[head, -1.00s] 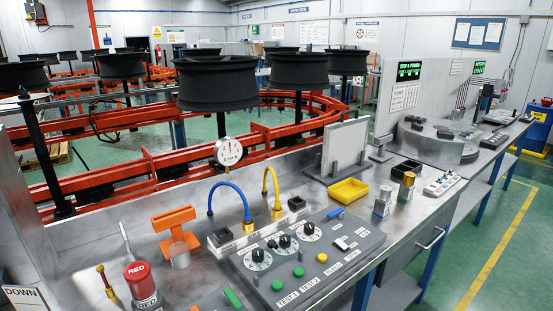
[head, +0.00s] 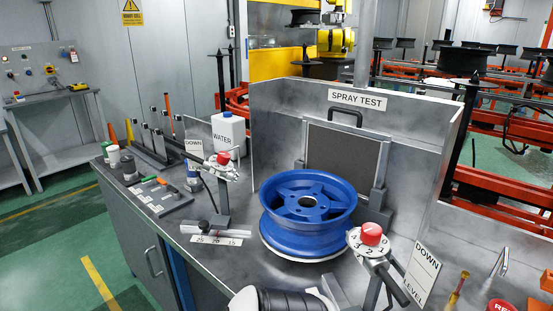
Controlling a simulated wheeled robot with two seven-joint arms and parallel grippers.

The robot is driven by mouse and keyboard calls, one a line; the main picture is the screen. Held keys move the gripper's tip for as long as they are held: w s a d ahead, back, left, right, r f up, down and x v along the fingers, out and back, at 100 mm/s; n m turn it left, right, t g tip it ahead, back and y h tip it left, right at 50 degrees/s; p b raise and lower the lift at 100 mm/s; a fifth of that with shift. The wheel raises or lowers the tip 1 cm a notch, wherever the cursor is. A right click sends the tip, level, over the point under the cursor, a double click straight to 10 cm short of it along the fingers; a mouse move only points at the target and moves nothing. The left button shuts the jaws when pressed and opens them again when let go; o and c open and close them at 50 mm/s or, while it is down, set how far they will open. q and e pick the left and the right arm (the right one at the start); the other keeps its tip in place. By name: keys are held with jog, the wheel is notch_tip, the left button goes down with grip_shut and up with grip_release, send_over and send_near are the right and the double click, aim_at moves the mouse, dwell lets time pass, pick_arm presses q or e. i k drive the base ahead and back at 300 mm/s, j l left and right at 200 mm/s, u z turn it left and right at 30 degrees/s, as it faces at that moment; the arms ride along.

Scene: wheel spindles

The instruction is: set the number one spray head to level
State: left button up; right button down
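Two spray heads with red knobs stand on the spray test bench. One spray head (head: 371,240) is at the right of the blue wheel (head: 308,208), with small numbers on its white dial and a dark handle slanting down to the right. A card (head: 421,272) beside it reads DOWN at the top and LEVEL at the bottom. I cannot tell which head is number one. Neither of my grippers shows.
A metal splash panel (head: 285,110) labelled SPRAY TEST stands behind the wheel. A white WATER container (head: 228,133) is at its left. A white and black part, apparently my arm, shows at the bottom edge.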

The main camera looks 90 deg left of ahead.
aim_at(227, 173)
jog(key=u, duration=3.1)
